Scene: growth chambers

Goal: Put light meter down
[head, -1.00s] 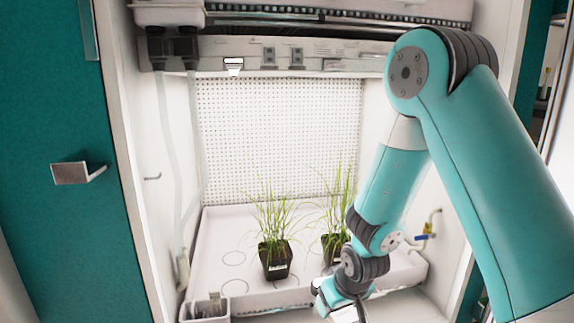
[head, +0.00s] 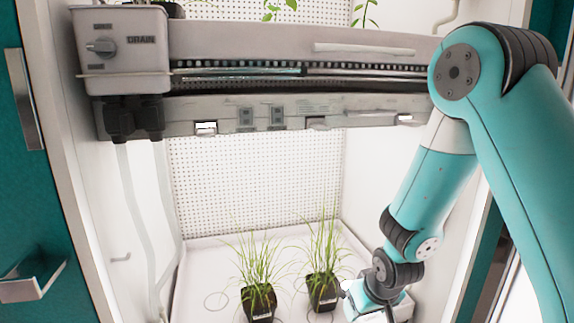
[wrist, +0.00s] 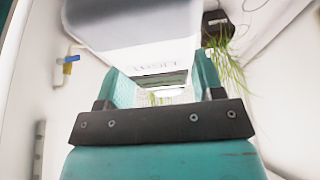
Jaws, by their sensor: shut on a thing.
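My gripper (wrist: 155,88) is shut on the light meter (wrist: 130,28), a pale grey, box-like body with small lettering, seen close up in the wrist view. The meter fills the top middle of that view, and the teal fingers stand either side of its lower part. In the head view my gripper is at the lower right, by the right-hand plant, partly cut off by the bottom edge. The meter cannot be made out clearly there.
Two black pots with grass-like plants (head: 258,299) (head: 323,291) stand on the white chamber tray (head: 190,285). A shelf with a drain box (head: 122,50) hangs above them. A perforated back wall (head: 255,180) closes the chamber. Tray space left of the pots is clear.

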